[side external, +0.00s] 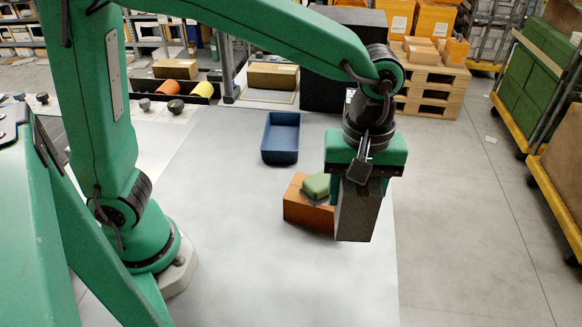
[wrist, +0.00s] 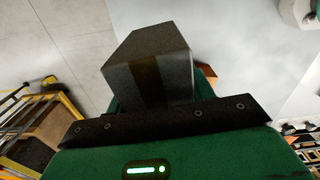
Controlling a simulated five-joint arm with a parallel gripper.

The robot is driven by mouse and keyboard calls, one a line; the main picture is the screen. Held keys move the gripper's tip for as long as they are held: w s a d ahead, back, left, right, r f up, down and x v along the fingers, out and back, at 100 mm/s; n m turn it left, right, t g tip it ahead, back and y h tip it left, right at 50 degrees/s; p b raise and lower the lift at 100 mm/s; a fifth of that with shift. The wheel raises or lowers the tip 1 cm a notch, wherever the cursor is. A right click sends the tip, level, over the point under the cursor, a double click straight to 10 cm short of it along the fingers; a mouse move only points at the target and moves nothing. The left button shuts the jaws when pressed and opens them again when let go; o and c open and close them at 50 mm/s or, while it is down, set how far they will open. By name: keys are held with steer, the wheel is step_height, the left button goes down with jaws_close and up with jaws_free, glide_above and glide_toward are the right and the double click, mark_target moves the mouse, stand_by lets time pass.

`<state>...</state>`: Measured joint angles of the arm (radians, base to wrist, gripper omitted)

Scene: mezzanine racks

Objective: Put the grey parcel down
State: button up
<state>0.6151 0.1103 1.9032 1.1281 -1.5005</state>
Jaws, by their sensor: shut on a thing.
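The grey parcel (side external: 356,212) is a dark grey box that hangs below my gripper (side external: 362,182) in the side external view. My gripper is shut on it. In the wrist view the parcel (wrist: 150,68) fills the middle, with a brown strip of tape down its face, and it sticks out past the green gripper body (wrist: 160,150). The parcel appears to be held above the pale work surface (side external: 230,240), near its right edge. The fingertips are mostly hidden by the parcel and the gripper body.
An orange-brown box (side external: 306,212) with a green item (side external: 316,186) on top stands just left of the parcel; whether they touch is unclear. A blue tray (side external: 281,152) lies farther back. The surface's left and front parts are clear. Pallets (side external: 430,95) and carts (side external: 540,85) stand beyond.

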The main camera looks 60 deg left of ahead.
steer(key=w+a+n, duration=0.5)
steer(key=a, duration=0.7)
steer(key=w+a+n, duration=0.4)
steer(key=a, duration=0.9)
steer(key=s+a+n, duration=0.3)
steer(key=a+n, duration=0.1)
steer(key=a, duration=0.6)
steer(key=s+a+n, duration=0.2)
steer(key=a+n, duration=0.2)
steer(key=a, duration=0.7)
steer(key=s+a+f, duration=0.3)
steer(key=a+f, duration=0.8)
steer(key=f, duration=0.1)
steer(key=shift+s, duration=0.35)
steer(key=shift+f, duration=0.1)
steer(key=shift+f, duration=1.9)
steer(key=shift+f, duration=0.1)
